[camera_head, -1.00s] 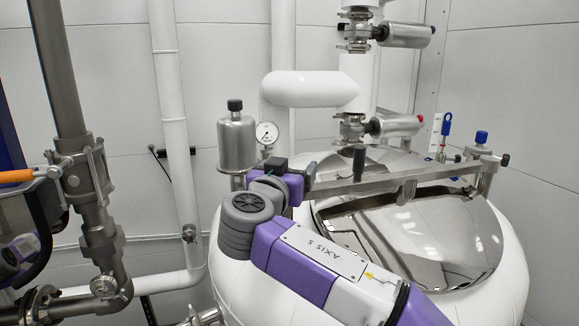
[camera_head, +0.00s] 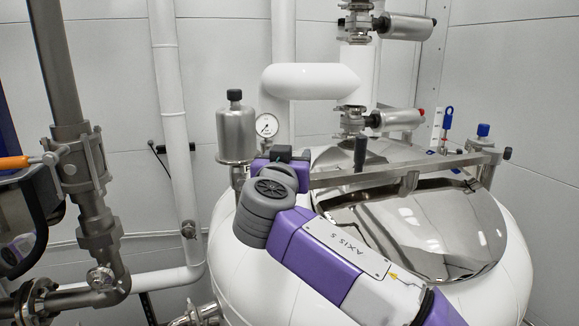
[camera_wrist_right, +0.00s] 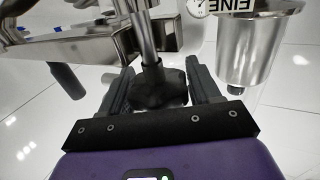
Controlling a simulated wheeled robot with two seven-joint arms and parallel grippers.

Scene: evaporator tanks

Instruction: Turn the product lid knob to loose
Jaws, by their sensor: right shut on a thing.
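The product lid is a mirror-bright steel dome (camera_head: 420,235) on the white tank. A steel bar (camera_head: 390,172) with an upright black handle (camera_head: 360,155) spans it. My right gripper (camera_head: 288,154) is at the bar's left end and hides the knob in the head view. In the right wrist view the dark, lobed knob (camera_wrist_right: 160,90) sits on a steel rod between the two fingers. The right gripper (camera_wrist_right: 160,84) is shut on it there. My left gripper is not in view.
A steel canister (camera_head: 236,135) and a pressure gauge (camera_head: 266,125) stand close behind my right gripper. A valve with a steel cylinder (camera_head: 398,119) rises behind the lid. A blue-capped fitting (camera_head: 483,131) is near the bar's right end.

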